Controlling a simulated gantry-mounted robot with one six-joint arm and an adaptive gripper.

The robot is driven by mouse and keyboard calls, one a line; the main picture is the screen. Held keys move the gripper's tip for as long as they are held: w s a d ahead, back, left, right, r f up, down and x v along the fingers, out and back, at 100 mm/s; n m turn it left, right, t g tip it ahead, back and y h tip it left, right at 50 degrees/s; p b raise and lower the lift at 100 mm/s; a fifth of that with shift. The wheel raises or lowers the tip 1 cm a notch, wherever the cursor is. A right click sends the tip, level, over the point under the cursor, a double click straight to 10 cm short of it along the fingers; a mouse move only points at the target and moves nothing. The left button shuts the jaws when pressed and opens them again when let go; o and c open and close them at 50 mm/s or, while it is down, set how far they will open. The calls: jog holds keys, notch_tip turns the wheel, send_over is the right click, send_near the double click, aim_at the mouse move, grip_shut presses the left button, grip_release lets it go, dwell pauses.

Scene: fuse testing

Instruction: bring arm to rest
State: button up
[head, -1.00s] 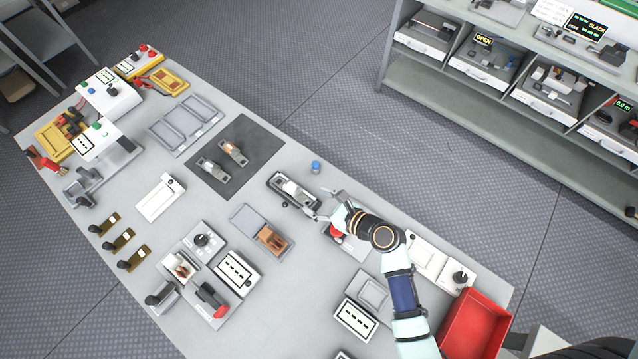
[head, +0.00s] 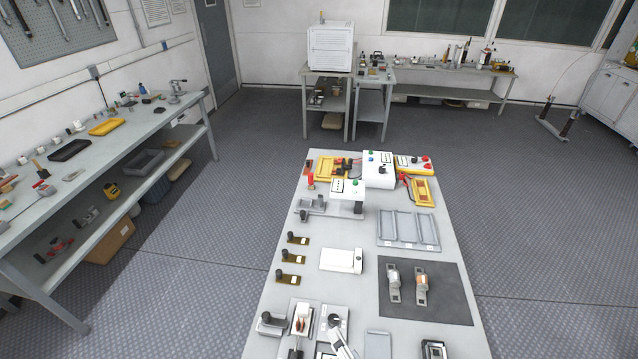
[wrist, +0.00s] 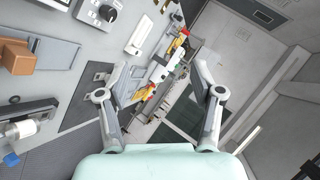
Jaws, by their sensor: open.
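My gripper (wrist: 160,64) is open in the wrist view, its two grey fingers spread apart with nothing between them. It is raised and tilted, looking along the table toward the back of the room. In the head view a pale jointed part that looks like my gripper (head: 341,345) shows at the bottom edge; most of my arm is out of frame. The table (head: 355,305) runs away from me below it.
A dark mat (head: 450,300) with two fuse-like parts lies on the table's right side, near a grey tray (head: 408,229). Yellow and white test units stand at the far end. A side bench (head: 140,122) is at left. Open floor surrounds the table.

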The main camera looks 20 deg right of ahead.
jog(key=w+a+r+n, duration=0.1)
jog(key=a+r+n, duration=0.9)
jog(key=a+n, duration=0.35)
notch_tip(320, 180, up, 21)
jog(key=t+p, duration=0.1)
jog(key=p, duration=1.9)
jog(key=shift+s+a+r+y, duration=0.15)
jog(key=shift+a+y, duration=0.25)
jog(key=shift+a, duration=0.05)
jog(key=shift+o, duration=1.2)
jog(key=shift+n, duration=0.25)
jog(key=o, duration=0.4)
jog(key=shift+f, duration=0.2)
